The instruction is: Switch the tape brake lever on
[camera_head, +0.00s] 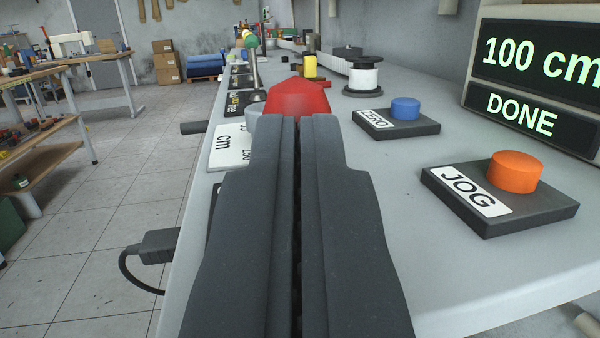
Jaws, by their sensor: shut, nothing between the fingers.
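My gripper (299,122) is shut and empty, pointing away along the grey bench, its fingers filling the lower middle of the view. A red part (298,97) shows just beyond the fingertips, partly hidden by them; I cannot tell whether they touch it. Farther back on the left edge of the bench, an upright metal lever (254,68) with a green and yellow knob stands near black labelled plates (240,103). The labels are too small or covered to read fully, so I cannot tell which part is the tape brake lever.
A white cm scale (229,148) lies left of the fingers. On the right are the blue ZERO button (405,108), the orange JOG button (515,172) and a display (535,80) reading 100 cm, DONE. A white spool (364,79) stands farther back.

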